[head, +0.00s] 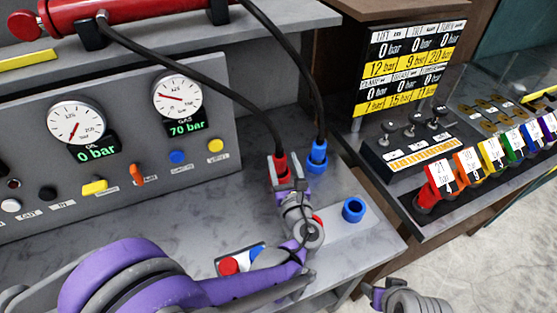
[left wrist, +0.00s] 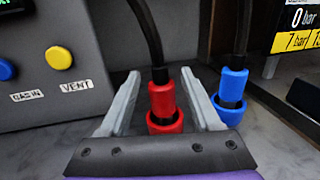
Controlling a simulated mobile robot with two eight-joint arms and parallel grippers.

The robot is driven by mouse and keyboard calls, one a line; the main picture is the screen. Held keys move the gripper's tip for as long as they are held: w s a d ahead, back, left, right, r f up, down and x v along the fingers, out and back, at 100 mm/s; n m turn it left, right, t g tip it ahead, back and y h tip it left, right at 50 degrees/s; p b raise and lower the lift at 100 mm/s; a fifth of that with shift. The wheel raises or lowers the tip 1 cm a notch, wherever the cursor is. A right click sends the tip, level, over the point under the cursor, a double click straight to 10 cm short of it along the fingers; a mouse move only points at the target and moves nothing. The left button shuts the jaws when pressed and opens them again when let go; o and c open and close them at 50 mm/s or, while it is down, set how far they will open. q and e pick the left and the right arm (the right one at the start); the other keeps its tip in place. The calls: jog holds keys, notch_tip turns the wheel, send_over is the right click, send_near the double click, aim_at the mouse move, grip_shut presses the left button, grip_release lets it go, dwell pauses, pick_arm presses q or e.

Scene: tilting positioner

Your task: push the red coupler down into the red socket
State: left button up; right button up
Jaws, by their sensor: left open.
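The red coupler (head: 281,163) hangs on a black hose and stands upright at the red socket (left wrist: 165,123). It shows in the left wrist view (left wrist: 161,98) with its lower end at the socket's mouth and a dark band between them. How deep it sits I cannot tell. My left gripper (head: 288,172) is open, with one finger on each side of the red coupler and gaps visible between. In the left wrist view the fingers (left wrist: 160,95) point away past it. My right gripper (head: 373,291) is at the lower right, away from the bench; its jaws are unclear.
A blue coupler (head: 318,150) stands right of the red one in a blue socket (left wrist: 229,112). An empty blue socket (head: 353,209) is nearer the front. The gauge panel (head: 130,135) rises left. Two hoses arch overhead. A red button (head: 228,266) lies near my left arm.

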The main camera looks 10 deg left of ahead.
aim_at(279, 148)
pick_arm(q)
jog(key=x, duration=0.2)
jog(key=shift+w+a, duration=0.15)
jog(key=shift+w, duration=0.2)
jog(key=p+x, duration=0.1)
jog(key=x, duration=0.4)
jog(key=shift+w, duration=0.15)
jog(key=shift+c, duration=0.4)
jog(key=shift+s, duration=0.2)
jog(key=shift+c, duration=1.3)
grip_shut()
pick_arm(e)
jog(key=shift+w+r, duration=0.2)
jog(key=shift+r, duration=0.3)
jog(key=shift+w+r, duration=0.15)
jog(key=shift+r, duration=0.3)
